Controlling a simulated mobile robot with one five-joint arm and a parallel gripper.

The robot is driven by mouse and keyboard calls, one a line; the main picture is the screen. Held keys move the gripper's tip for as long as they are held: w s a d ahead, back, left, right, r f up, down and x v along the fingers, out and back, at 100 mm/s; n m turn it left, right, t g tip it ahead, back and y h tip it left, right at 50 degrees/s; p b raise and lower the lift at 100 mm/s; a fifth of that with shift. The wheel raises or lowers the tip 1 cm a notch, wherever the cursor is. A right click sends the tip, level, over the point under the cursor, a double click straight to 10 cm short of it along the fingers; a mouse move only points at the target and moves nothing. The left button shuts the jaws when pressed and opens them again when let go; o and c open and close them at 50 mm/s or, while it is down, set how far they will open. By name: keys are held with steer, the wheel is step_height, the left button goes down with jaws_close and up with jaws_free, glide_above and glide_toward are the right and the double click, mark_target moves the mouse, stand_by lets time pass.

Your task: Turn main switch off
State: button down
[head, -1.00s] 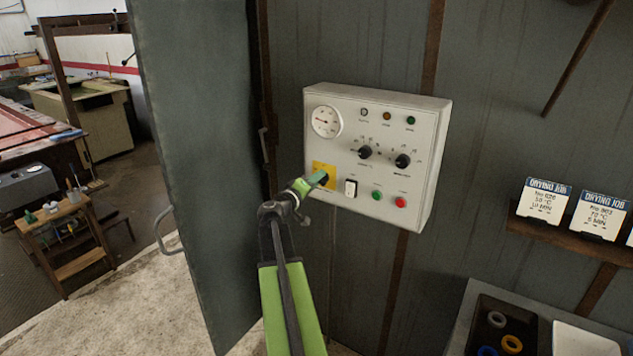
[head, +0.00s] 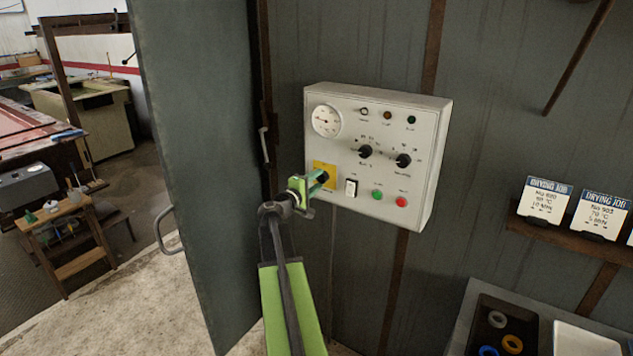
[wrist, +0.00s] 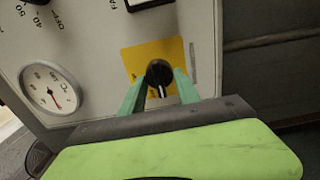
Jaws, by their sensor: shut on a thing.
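The main switch is a black rotary knob (wrist: 159,75) on a yellow plate (head: 325,170) at the lower left of the white control panel (head: 430,150). The yellow plate also shows in the wrist view (wrist: 135,58). My gripper (head: 322,177) reaches the plate from the lower left and mostly hides the knob in the head view. In the wrist view its two green fingers (wrist: 160,88) are shut on the knob, one on each side. The pale mark on the knob points toward my gripper's palm.
The panel also bears a round gauge (head: 326,121), two black dials, a rocker switch (head: 351,188), a green button (head: 377,195) and a red button (head: 401,202). An open grey door (head: 195,150) stands at the left. A shelf with cards (head: 546,200) is at the right.

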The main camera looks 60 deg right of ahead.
stand_by(0.3)
steer(key=c, duration=0.9)
jaws_free()
steer(key=a, duration=1.7)
steer(key=shift+a, duration=0.25)
